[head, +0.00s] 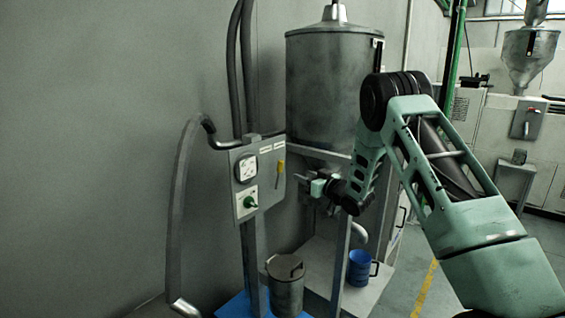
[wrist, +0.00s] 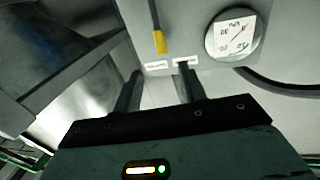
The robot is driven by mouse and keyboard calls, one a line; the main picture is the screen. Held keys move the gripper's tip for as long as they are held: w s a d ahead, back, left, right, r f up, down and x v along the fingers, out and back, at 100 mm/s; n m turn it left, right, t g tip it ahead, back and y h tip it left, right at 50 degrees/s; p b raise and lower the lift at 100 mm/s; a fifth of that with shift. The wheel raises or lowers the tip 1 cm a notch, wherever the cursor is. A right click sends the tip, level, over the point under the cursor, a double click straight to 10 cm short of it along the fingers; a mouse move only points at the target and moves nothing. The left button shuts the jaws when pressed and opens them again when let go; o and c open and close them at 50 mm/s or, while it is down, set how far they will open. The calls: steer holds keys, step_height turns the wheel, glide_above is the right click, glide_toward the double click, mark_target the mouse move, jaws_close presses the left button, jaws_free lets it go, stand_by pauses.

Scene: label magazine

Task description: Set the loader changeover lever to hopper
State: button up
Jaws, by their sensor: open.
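The changeover lever (head: 280,169) is a yellow-tipped handle on the right part of a grey control panel (head: 243,162), below two small white labels (head: 272,147). In the head view the yellow part is near its upper end and a thin dark rod hangs below. The lever's yellow tip (wrist: 159,42) also shows in the wrist view, with the labels (wrist: 172,64) beside it. My gripper (head: 305,178) is right of the panel, apart from the lever. Its two dark fingers (wrist: 160,82) stand apart with nothing between them. The label words are too small to read.
The panel also carries a gauge (head: 245,172) and a green knob (head: 249,202). A metal hopper (head: 327,85) stands behind, with hoses (head: 233,70) to its left. A lidded can (head: 286,285) and a blue cup (head: 359,268) stand below.

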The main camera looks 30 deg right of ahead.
mark_target(282, 166)
steer(key=w+p, duration=0.1)
steer(key=w, duration=0.3)
steer(key=w+a+p, duration=0.1)
steer(key=w+p, duration=0.1)
steer(key=w, duration=0.2)
steer(key=w+a+p, duration=0.1)
steer(key=w+p, duration=0.1)
steer(key=w, duration=0.2)
jaws_close()
